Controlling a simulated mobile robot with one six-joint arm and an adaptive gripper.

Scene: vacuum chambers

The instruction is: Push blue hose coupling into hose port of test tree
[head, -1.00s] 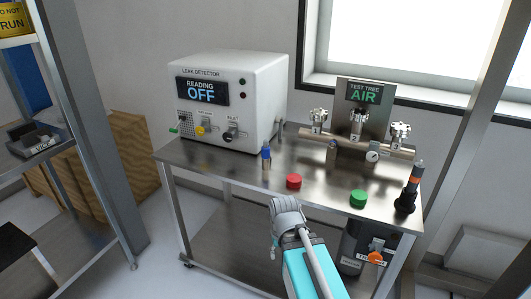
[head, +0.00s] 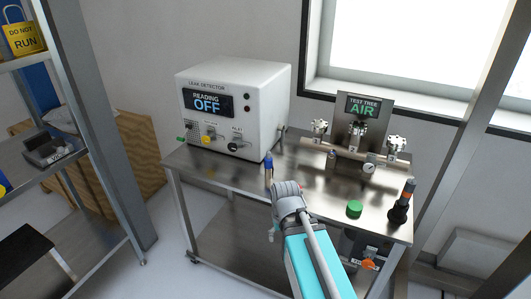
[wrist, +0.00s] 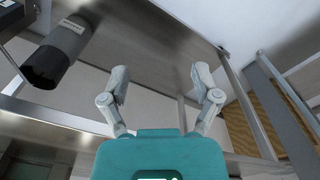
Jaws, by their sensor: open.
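A small upright piece with a blue top (head: 268,166) stands on the steel bench just left of my wrist in the head view. It looks like the blue hose coupling, but I cannot be sure. The test tree (head: 364,105) stands at the back right, its sign reading AIR, with a horizontal pipe and several valve knobs. A small bluish spot at the pipe's left end may be the hose port; it is too small to tell. My gripper (wrist: 158,78) is open in the wrist view, with nothing between its fingers. In the head view my wrist hides most of it.
The leak detector (head: 232,105) sits on the bench's left, reading OFF. A green cap (head: 354,208) and a black-and-orange upright tool (head: 402,203) stand at the right. A dark cylinder (wrist: 58,52) shows left in the wrist view. A shelf rack (head: 95,110) stands at far left.

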